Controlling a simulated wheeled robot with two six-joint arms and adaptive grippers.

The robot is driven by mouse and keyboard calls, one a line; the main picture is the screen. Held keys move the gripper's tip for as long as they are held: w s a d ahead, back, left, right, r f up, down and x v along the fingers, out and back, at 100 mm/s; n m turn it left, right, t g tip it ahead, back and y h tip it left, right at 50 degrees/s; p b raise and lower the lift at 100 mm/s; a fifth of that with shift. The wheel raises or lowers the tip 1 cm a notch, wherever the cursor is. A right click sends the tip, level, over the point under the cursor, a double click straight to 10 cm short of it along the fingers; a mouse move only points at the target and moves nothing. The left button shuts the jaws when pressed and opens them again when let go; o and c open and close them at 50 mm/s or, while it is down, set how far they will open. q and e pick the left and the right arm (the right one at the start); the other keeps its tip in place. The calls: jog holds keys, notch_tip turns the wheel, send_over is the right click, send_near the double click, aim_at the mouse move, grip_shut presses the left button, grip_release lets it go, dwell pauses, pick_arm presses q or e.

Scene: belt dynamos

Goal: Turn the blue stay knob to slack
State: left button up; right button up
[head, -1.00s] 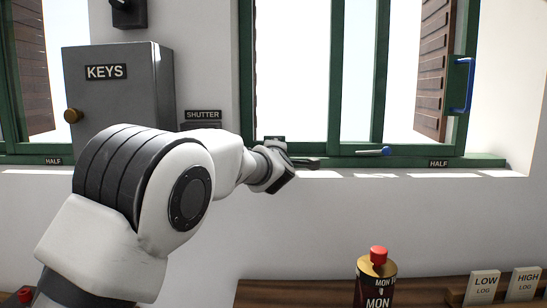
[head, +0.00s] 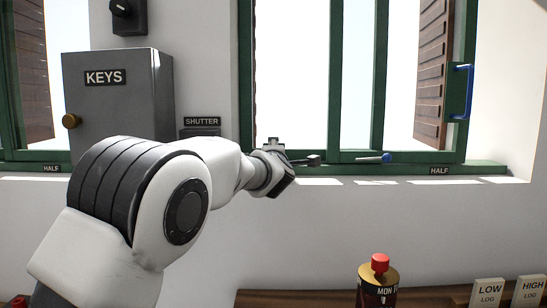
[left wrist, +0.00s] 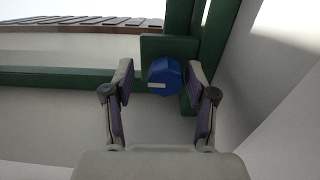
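A round blue knob (left wrist: 165,77) with a pale mark near its lower edge sits at a green frame corner in the left wrist view. My left gripper (left wrist: 157,82) has its two fingers apart, one on each side of the knob. The right finger is very close to it; contact cannot be told. In the head view my left gripper (head: 294,152) is at the window's lower left, just above the sill. A grey rod with a blue end (head: 386,157) lies to its right; I cannot tell if this is the same knob. My right gripper is not in view.
A grey KEYS box (head: 120,105) and a SHUTTER label (head: 202,121) are on the wall at left. The green sill (head: 480,168) bears HALF labels. A blue handle (head: 463,90) is on the right frame. A red-topped can (head: 379,285) stands on the shelf below.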

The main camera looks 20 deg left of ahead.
pick_arm(q)
jog(key=shift+f, duration=0.2)
jog(key=shift+s+d, duration=0.1)
jog(key=shift+s, duration=0.15)
jog(key=v, duration=1.1)
jog(key=shift+s, duration=0.2)
jog(key=shift+d, duration=0.1)
